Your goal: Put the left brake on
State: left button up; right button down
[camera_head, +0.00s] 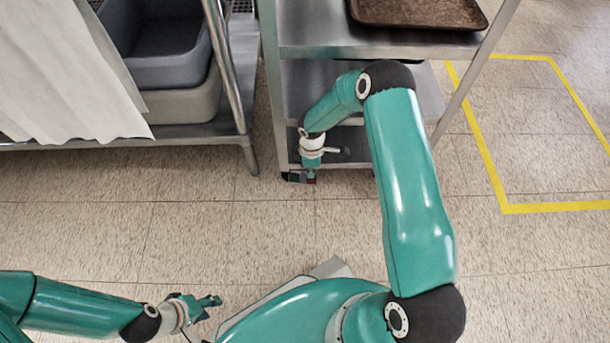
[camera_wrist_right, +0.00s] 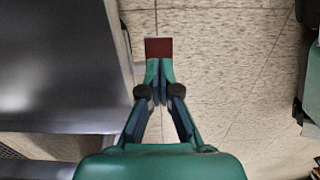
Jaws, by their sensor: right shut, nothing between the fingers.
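The steel cart (camera_head: 380,47) stands ahead with its front left leg low to the floor. At the foot of that leg is a dark caster (camera_head: 291,177) with a small red brake pedal (camera_head: 311,181). The pedal shows as a dark red plate (camera_wrist_right: 158,48) just beyond my fingertips in the right wrist view. My right gripper (camera_head: 311,173) is shut and empty, pointing down at the pedal. I cannot tell whether it touches it. The caster wheel is hidden in the wrist view. My left gripper (camera_head: 212,306) is open and empty, low at the left, well away from the cart.
A brown tray (camera_head: 420,11) lies on the cart's top shelf. A steel rack (camera_head: 233,80) with grey tubs (camera_head: 165,50) and a white cloth (camera_head: 62,75) stands left of the cart. Yellow tape (camera_head: 555,207) marks the floor at right. The tiled floor in front is clear.

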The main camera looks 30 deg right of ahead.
notch_tip(320, 180, up, 5)
jog(key=p, duration=0.2)
jog(key=shift+f+p, duration=0.1)
jog(key=shift+p, duration=0.3)
jog(key=shift+a, duration=0.1)
jog(key=s+a+m+y, duration=0.4)
jog(key=s+a+m, duration=0.8)
jog(key=s+a, duration=0.85)
notch_tip(320, 180, up, 38)
jog(key=d+m+p, duration=0.1)
jog(key=d+p, duration=0.1)
jog(key=p, duration=3.4)
jog(key=shift+w+f+m+t+p, duration=0.25)
jog(key=shift+w+m+t+p, duration=0.05)
jog(key=shift+p, duration=0.1)
